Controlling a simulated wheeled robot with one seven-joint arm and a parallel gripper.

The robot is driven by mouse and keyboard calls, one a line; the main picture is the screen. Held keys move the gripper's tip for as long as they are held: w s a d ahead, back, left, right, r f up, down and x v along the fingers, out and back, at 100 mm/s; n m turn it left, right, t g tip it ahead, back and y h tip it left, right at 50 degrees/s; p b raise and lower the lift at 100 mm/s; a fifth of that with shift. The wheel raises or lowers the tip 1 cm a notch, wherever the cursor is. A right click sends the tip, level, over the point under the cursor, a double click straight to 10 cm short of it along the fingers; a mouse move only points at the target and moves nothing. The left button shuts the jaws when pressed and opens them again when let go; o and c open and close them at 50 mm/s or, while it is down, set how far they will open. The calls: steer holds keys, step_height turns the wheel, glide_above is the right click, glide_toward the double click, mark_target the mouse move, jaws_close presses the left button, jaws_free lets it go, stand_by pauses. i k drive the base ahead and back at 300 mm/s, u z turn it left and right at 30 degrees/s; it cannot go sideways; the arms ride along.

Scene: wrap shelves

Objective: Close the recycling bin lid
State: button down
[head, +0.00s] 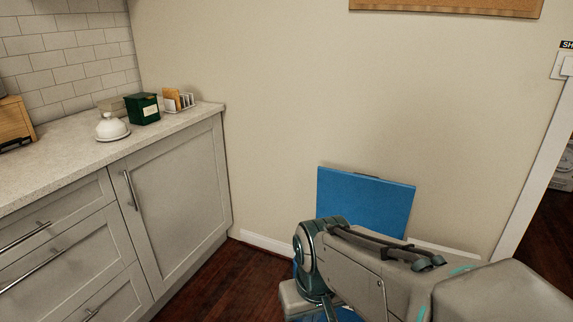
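The recycling bin's blue lid (372,198) stands open and upright, close against the beige wall, right of the picture's middle. My arm crosses in front of its lower edge and hides most of the bin's body. Small bits of blue (345,314) show below my arm at the bottom of the picture. My gripper hangs below my wrist at the end of the arm, in front of the bin. Its fingertips are hidden or out of the picture, so I cannot tell whether it is open or holds anything.
A grey cabinet (178,205) with a pale countertop (60,160) stands at the left. On it are a green box (143,109), a white domed dish (111,127) and a small rack (180,100). Dark wooden floor (235,280) lies between cabinet and bin. A doorway opens at the right.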

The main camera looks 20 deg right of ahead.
mark_target(381, 206)
steer(key=u, duration=0.15)
steer(key=i, duration=1.05)
steer(key=z, duration=1.5)
